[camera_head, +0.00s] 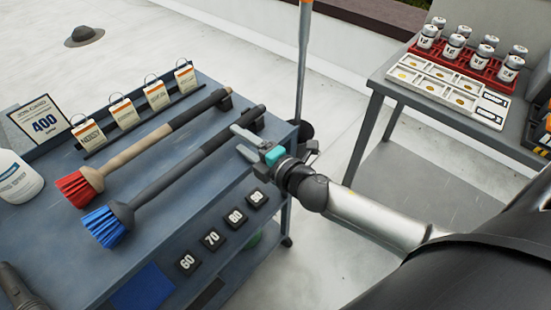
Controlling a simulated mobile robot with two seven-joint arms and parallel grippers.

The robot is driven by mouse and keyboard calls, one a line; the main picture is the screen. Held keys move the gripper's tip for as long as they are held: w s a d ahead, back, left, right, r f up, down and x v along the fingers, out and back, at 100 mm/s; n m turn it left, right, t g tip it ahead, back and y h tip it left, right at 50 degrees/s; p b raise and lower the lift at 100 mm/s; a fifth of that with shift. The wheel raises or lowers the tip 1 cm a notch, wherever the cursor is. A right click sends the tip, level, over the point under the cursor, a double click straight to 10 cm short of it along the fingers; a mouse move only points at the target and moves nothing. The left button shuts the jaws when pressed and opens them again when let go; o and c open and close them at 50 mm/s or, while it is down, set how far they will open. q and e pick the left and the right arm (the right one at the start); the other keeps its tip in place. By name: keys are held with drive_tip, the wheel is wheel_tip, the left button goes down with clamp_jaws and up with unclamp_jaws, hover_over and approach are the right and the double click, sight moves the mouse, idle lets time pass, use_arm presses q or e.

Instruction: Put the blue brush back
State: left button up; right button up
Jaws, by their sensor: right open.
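The blue brush (165,181) has blue bristles and a long black handle. It lies slantwise on the blue-grey cart top (150,240), bristles toward the lower left, handle end near the far right edge. My right gripper (239,142) is open near the handle's far end, its fingers pointing left. It looks empty; whether it touches the handle I cannot tell. A red brush (150,140) with a wood-coloured handle lies roughly parallel behind the blue one. My left gripper is not in view.
A white bottle (16,178) stands at left. Numbered blocks (212,239) line the front. A pole (303,70) rises behind. A second table (398,104) holds jars in a red rack (460,62).

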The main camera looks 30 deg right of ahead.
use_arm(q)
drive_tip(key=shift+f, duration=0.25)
use_arm(e)
drive_tip(key=v, duration=1)
drive_tip(key=shift+s+d, duration=0.2)
drive_tip(key=shift+s, duration=0.1)
drive_tip(key=shift+f, duration=0.15)
